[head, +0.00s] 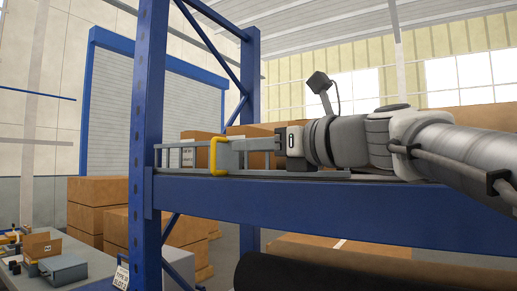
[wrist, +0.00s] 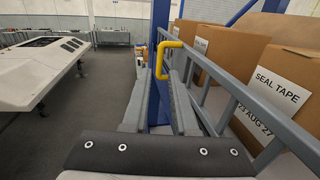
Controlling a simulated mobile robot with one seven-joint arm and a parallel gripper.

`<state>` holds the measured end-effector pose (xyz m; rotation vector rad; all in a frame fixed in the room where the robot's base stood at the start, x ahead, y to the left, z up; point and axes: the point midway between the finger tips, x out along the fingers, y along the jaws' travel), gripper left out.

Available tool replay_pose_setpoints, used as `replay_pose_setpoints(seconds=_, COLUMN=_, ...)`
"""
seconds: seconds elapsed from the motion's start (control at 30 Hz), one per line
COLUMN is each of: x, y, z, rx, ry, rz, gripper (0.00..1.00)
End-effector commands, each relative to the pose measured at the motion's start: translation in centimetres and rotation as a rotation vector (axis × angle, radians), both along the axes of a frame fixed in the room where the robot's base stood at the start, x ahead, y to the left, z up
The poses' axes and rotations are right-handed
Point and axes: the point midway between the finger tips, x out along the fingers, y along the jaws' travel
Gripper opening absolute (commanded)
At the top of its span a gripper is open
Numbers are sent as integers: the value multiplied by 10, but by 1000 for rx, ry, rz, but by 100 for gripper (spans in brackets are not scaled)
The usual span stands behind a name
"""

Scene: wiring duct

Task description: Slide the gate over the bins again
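The gate is a grey barred frame (head: 183,158) along the front of the shelf, with a yellow handle (head: 214,155) near its left end. In the wrist view the gate's bars (wrist: 213,100) run along the right side, in front of the boxes. My gripper (head: 224,153) reaches left along the shelf front. Its two grey fingers lie on either side of the yellow handle (wrist: 160,62) with a narrow gap, and appear closed on its upright bar. The bins look like cardboard boxes (wrist: 221,47) with white labels, one reading SEAL TAPE (wrist: 290,80). My fingers partly hide the gate.
A blue rack upright (head: 149,120) stands left of the handle, and a blue beam (head: 320,207) runs below the gate. A table with small items (head: 64,268) is at lower left. Open floor (wrist: 95,85) lies left in the wrist view.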

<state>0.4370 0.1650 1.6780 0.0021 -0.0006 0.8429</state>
Motion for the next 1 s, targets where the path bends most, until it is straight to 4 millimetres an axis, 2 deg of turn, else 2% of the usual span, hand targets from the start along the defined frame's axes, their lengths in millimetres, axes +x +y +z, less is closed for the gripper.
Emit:
replay_pose_setpoints(seconds=0.3, x=48, y=54, z=2, rx=0, ry=3, rz=3, gripper=26)
replay_pose_setpoints(seconds=0.53, x=77, y=88, z=1, rx=-1, ry=1, rz=3, gripper=26)
replay_pose_setpoints(seconds=0.73, x=91, y=102, z=1, rx=-1, ry=0, rz=1, gripper=26)
replay_pose_setpoints(seconds=1.0, x=94, y=106, z=0, rx=-2, ry=-1, rz=0, gripper=26)
